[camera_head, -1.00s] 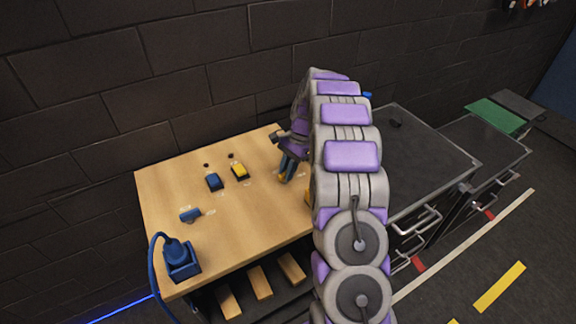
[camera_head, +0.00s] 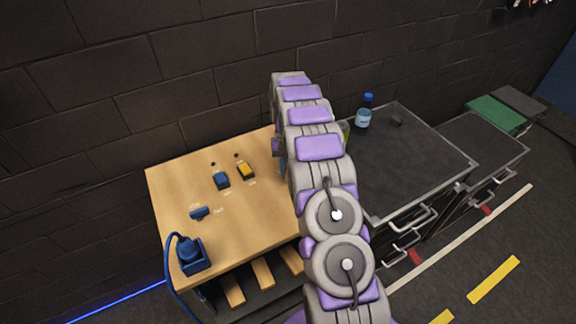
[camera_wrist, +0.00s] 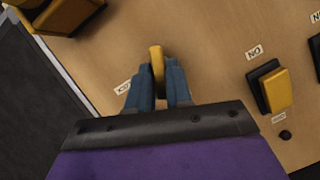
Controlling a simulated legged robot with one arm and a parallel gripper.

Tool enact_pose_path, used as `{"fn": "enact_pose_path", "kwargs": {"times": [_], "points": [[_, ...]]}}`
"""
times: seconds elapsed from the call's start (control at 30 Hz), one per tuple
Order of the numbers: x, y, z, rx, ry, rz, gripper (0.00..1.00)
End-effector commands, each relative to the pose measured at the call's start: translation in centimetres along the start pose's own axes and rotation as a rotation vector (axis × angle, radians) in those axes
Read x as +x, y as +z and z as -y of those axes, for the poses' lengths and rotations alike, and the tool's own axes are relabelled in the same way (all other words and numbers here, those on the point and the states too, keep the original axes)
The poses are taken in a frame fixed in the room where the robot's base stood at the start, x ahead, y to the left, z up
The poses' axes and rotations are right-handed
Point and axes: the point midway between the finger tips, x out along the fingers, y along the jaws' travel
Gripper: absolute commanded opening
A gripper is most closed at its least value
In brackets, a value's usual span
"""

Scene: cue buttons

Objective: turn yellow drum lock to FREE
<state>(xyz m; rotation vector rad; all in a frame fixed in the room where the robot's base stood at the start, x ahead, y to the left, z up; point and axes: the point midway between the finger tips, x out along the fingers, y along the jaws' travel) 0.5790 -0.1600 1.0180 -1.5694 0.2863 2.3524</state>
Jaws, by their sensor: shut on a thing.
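In the wrist view, my gripper (camera_wrist: 157,88) has its two blue fingers shut on a narrow yellow handle (camera_wrist: 157,63), which I take to be the yellow drum lock. The handle stands up from the wooden table top between the fingertips. A small white label (camera_wrist: 122,87) lies left of the fingers, partly covered and not readable. Another label is not clearly seen, so I cannot tell the lock's setting. In the head view my arm hides the lock and nearly all of the gripper.
A yellow rocker switch (camera_head: 246,170) and a blue one (camera_head: 221,180) sit on the wooden table (camera_head: 253,215). A blue plug in a socket (camera_head: 193,257) is at the front left. A larger yellow object (camera_wrist: 68,15) is near the lock. A bottle (camera_head: 363,115) stands on the dark cabinet.

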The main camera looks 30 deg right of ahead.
Motion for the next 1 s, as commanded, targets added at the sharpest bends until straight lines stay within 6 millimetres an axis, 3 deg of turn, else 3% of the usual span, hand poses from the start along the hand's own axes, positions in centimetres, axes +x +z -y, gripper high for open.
{"fn": "enact_pose_path", "kwargs": {"times": [0.5,1.0], "points": [[-0.15,0.2,0.42,-0.317,0.131,0.0,0.0],[-0.09,0.11,0.48,-0.38,0.158,-0.004,0.0]]}}
